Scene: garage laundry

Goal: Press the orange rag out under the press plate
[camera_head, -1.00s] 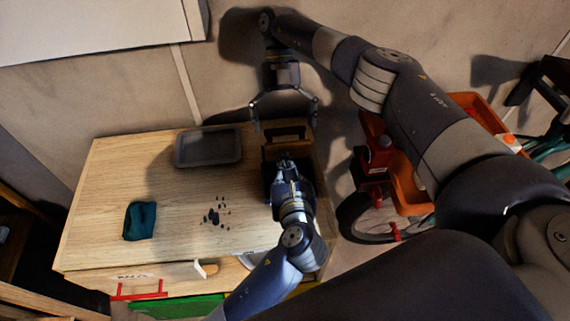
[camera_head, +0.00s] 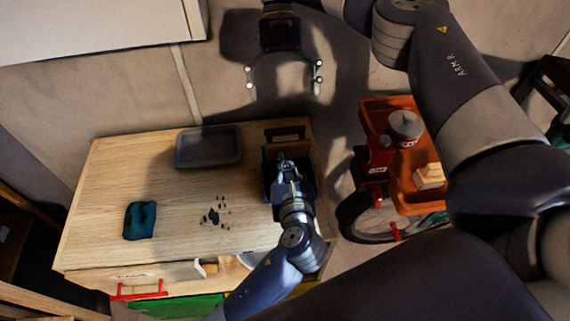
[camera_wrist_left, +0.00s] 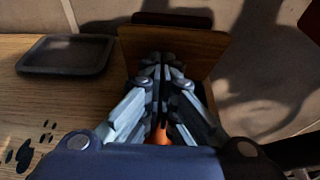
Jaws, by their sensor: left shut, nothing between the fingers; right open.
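A wooden press box (camera_head: 309,164) stands at the right end of the table. A tan board, which looks like the press plate (camera_wrist_left: 195,42), stands raised at the box's far side with a dark bar on top; it also shows in the head view (camera_head: 285,145). A bit of orange, apparently the rag (camera_wrist_left: 160,136), shows low between my left fingers in the wrist view; the rest is hidden. My left gripper (camera_wrist_left: 160,62) is shut and empty, pointing into the box. My right gripper (camera_head: 284,82) is open and empty, beyond and above the press.
A grey tray (camera_head: 208,163), a teal cloth (camera_head: 139,220) and several dark bits (camera_head: 214,215) lie on the wooden table (camera_head: 105,185). Right of the table, an orange bin (camera_head: 378,110) holds a grey-topped container (camera_head: 405,128) and a pale block (camera_head: 428,176) above a wheel.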

